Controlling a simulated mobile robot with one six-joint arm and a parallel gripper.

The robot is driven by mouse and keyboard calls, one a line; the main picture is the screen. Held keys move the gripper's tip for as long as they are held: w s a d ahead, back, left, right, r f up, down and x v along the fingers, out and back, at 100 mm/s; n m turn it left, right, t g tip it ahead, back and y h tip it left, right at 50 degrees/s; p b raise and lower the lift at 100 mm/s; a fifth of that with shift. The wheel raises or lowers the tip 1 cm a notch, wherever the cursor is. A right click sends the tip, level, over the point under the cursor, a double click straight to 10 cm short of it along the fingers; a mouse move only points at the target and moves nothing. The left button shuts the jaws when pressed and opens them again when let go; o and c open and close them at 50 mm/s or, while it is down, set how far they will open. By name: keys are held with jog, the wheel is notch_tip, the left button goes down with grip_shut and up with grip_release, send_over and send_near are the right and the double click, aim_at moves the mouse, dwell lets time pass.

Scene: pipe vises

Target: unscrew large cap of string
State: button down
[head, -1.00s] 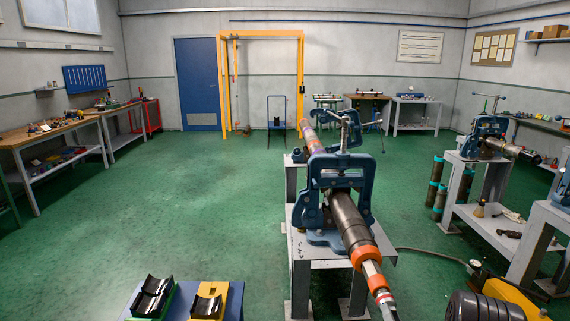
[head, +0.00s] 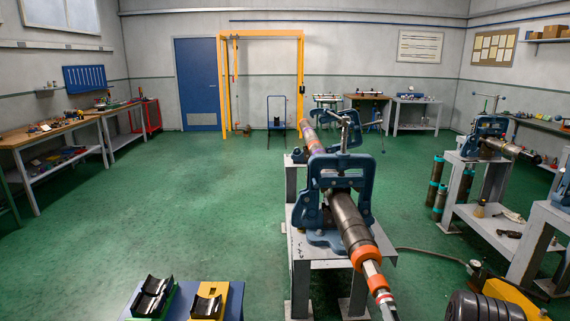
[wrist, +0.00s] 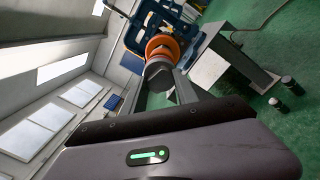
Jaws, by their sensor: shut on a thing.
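The string is a long dark pipe (head: 349,220) clamped in a blue vise (head: 340,188) on a grey stand, its near end tilted down toward the lower right in the head view. The large orange cap (head: 365,257) sits on that near end. It also shows in the wrist view (wrist: 163,46), straight ahead of the fingers. My gripper (wrist: 160,80) is shut on the cap's near end, with a finger on each side. The contact is partly hidden by the fingers. The threads cannot be seen.
The grey stand (head: 318,262) is close below the pipe. A blue table (head: 228,308) with dark cradles is at the bottom left. Another vise stand (head: 468,160) and a yellow machine with a black roller (head: 486,309) are at the right. The green floor at the left is clear.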

jog(key=n+b, duration=0.1)
jog(key=n, duration=0.2)
jog(key=shift+n+b, duration=0.3)
jog(key=c, duration=1.6)
grip_release()
grip_shut()
jog(key=shift+s, duration=0.15)
jog(key=s+b, duration=0.1)
jog(key=s, duration=0.4)
jog(key=shift+d, duration=0.15)
jog(key=shift+r, duration=0.1)
